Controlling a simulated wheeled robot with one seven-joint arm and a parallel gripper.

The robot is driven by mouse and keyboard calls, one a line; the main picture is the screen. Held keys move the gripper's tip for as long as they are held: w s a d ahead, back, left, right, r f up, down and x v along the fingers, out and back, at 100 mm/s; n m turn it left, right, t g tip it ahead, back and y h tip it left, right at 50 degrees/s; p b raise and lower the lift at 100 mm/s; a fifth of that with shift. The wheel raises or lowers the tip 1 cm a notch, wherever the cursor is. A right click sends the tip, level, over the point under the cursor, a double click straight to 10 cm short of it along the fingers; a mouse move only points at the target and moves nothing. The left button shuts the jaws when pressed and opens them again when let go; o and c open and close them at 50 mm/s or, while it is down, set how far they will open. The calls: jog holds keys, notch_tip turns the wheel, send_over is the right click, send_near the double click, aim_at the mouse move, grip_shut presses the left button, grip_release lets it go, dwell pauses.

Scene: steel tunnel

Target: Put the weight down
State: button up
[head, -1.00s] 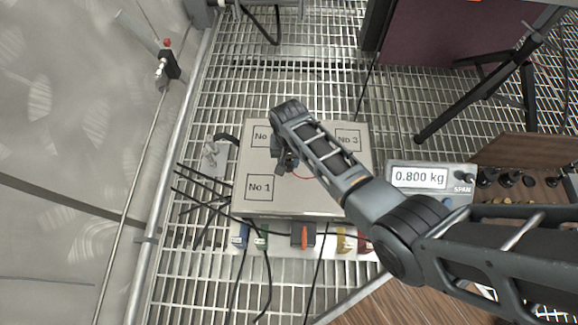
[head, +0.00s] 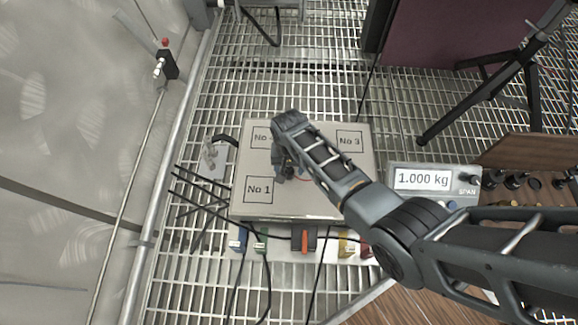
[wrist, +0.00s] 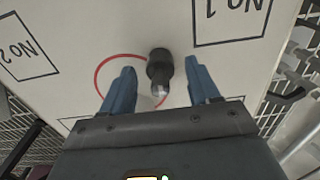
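The weight (wrist: 160,68) is a small dark knobbed piece with a shiny end. In the wrist view it stands on the pale platform (wrist: 120,30), at the right edge of a red circle (wrist: 97,78). My gripper (wrist: 160,66) has its two blue fingers spread on either side of the weight, with a gap to each, so it is open and not touching it. In the head view my gripper (head: 287,170) is low over the middle of the platform (head: 320,203) and mostly hides the weight. The scale display (head: 422,179) reads 1.000 kg.
Squares marked No 1 (head: 259,189) and No 3 (head: 349,141) lie on the platform; another is partly covered by my arm. A wooden rack (head: 530,185) with several dark weights is at the right. Cables run in front. A tripod (head: 490,90) stands behind on the grating.

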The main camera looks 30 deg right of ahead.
aim_at(290, 168)
notch_tip(290, 168, up, 12)
jog(key=p, duration=0.6)
jog(key=shift+r, duration=0.15)
jog(key=s+n+t, duration=0.3)
jog(key=s+t, duration=0.4)
jog(key=s, duration=1.3)
jog(key=s+r+n+t, duration=0.1)
jog(key=s+r, duration=0.4)
jog(key=r, duration=0.5)
jog(key=s+r+n+t, duration=0.1)
jog(key=s+r+t, duration=0.3)
jog(key=r, duration=0.7)
jog(key=s+r+n+t, duration=0.1)
jog(key=s+r+t, duration=0.2)
jog(key=s+r, duration=0.3)
notch_tip(290, 168, up, 5)
jog(key=shift+s+f+n, duration=0.1)
jog(key=shift+s+n, duration=0.3)
